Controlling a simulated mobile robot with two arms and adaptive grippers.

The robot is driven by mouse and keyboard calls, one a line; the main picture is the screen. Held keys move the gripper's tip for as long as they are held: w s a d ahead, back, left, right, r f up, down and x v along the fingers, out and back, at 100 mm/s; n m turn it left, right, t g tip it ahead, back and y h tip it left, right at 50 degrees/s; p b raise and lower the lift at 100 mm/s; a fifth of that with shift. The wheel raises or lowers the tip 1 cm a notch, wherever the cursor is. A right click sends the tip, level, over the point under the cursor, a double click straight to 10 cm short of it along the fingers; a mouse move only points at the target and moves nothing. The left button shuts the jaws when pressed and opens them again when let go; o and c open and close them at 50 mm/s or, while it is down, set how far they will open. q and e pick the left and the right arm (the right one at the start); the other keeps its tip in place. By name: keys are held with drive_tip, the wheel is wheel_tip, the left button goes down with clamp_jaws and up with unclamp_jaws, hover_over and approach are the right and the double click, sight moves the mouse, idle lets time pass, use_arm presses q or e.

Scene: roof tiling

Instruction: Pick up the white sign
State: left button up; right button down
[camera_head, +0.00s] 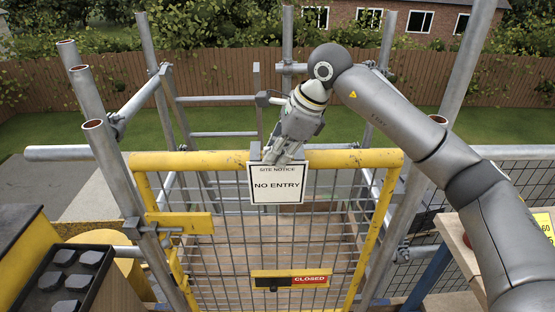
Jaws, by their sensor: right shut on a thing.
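The white sign (277,190) reads "SITE NOTICE NO ENTRY" in black and has a dark border. It hangs upright in front of the top rail of the yellow gate (345,158), near the middle of the view. My right gripper (277,158) comes down from above and is shut at the sign's top edge. The fingertips are partly hidden at the sign, and I cannot tell whether the sign still touches the rail. My left gripper is not in view.
The gate has a wire mesh and a yellow latch bar with a red "CLOSED" label (308,281). Scaffold poles (112,165) stand on both sides. A black tray (68,280) with dark blocks is at lower left. A wooden fence (225,72) runs behind the grass.

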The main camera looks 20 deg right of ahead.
wheel_tip(320, 180, up, 6)
drive_tip(key=s+b, duration=0.1)
drive_tip(key=s+d+b, duration=0.3)
drive_tip(key=s+d, duration=0.6)
drive_tip(key=d, duration=0.1)
drive_tip(key=shift+s+d+b, duration=0.15)
drive_tip(key=shift+s+b, duration=0.05)
drive_tip(key=shift+b, duration=0.2)
drive_tip(key=s+a+b, duration=0.1)
drive_tip(key=s+a, duration=0.1)
drive_tip(key=s, duration=0.7)
drive_tip(key=shift+s+a+b, duration=0.3)
drive_tip(key=shift+a+b, duration=0.1)
idle(0.4)
